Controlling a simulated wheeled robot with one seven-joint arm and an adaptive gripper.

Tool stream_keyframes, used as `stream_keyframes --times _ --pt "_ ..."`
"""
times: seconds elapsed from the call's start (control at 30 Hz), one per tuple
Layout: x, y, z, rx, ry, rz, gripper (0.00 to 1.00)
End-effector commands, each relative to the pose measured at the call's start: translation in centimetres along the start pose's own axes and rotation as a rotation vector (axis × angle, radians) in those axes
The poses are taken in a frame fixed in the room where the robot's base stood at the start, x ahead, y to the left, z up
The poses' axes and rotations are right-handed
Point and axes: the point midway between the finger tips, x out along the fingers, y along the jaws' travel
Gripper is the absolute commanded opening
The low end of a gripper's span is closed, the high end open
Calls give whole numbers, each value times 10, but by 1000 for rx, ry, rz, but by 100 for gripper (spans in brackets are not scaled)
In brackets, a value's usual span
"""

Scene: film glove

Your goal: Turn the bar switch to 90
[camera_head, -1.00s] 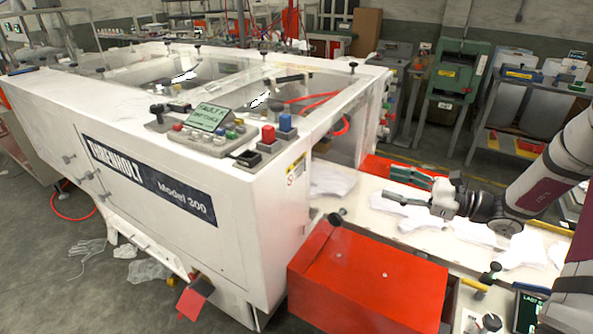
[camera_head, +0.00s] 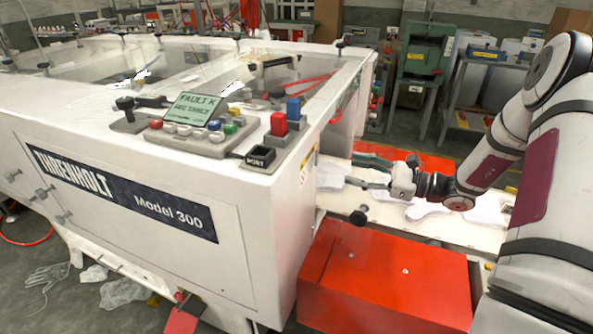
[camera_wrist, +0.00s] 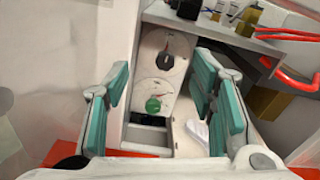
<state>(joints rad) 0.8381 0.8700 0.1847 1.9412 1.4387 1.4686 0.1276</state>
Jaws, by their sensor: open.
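In the wrist view a pale panel carries a round dial with a dark bar-shaped knob (camera_wrist: 166,61), which looks like the bar switch. Its bar looks roughly upright in the picture; the scale marks are too small to read. A green round knob (camera_wrist: 153,105) sits below it on the same panel. My gripper (camera_wrist: 160,72) is open and empty, with one teal finger on each side of the panel in this view and apart from both knobs. In the head view my gripper (camera_head: 353,171) is beside the right end of the white machine (camera_head: 150,160); the panel is hidden there.
A red box (camera_head: 385,280) stands below my gripper in front of the white work table (camera_head: 335,202), where white gloves (camera_head: 425,209) lie. A control box with a fault screen (camera_head: 195,108) sits on the machine. Red hoses (camera_wrist: 285,75) show at the right in the wrist view.

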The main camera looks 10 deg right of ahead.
Motion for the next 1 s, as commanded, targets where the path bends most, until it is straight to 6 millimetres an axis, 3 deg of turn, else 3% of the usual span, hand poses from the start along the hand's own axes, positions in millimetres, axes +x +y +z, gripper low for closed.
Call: stream_keyframes --times 0.3,0.57,1.0 --pt "14 -9 -43 0 0 0 51" --pt "26 -10 -48 0 -1 2 51" --pt "107 -10 -47 -1 -2 3 51"
